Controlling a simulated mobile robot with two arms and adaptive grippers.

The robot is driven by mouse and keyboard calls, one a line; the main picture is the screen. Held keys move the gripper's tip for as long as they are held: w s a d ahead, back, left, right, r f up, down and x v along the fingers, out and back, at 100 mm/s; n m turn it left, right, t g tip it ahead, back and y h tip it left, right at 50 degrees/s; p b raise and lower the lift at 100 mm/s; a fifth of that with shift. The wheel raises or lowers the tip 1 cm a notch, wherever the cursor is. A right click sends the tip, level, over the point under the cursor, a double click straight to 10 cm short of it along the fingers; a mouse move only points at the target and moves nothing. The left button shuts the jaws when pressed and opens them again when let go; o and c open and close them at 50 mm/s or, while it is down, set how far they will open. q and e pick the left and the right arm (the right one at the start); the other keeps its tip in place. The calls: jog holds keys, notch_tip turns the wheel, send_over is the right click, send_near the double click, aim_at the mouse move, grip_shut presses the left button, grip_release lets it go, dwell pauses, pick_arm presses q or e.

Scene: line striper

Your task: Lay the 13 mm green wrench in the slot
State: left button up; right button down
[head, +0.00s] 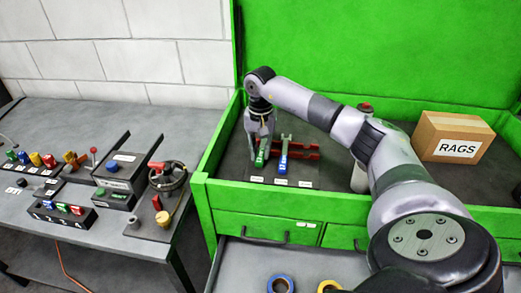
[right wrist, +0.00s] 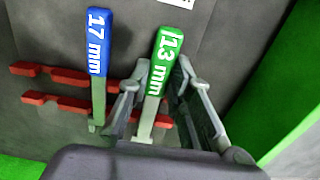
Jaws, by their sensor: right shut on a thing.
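The 13 mm green wrench (head: 261,158) is at the left in the green chest in the head view. In the right wrist view its green labelled end (right wrist: 166,58) points up and its grey shank runs down between my fingers. My right gripper (right wrist: 157,84) is shut on this wrench; it also shows from above in the head view (head: 260,136). The red slotted rack (head: 305,151) lies beside it, and its two rails (right wrist: 45,101) pass behind the gripper. I cannot tell whether the wrench touches the rack. My left gripper is out of view.
The blue 17 mm wrench (head: 283,162) lies across the rails close to the green one. White labels (head: 281,182) lie in front. The chest's green wall (right wrist: 285,115) is close on the gripper's other side. A RAGS box (head: 452,138) stands at right.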

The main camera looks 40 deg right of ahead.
jog(key=shift+f+b, duration=0.55)
jog(key=shift+f, duration=0.35)
dwell(0.7)
jog(key=c, duration=1.4)
grip_release()
jog(key=shift+o, duration=0.2)
jog(key=o, duration=0.3)
jog(key=shift+r+p, duration=2.55)
jog(key=shift+r, duration=1)
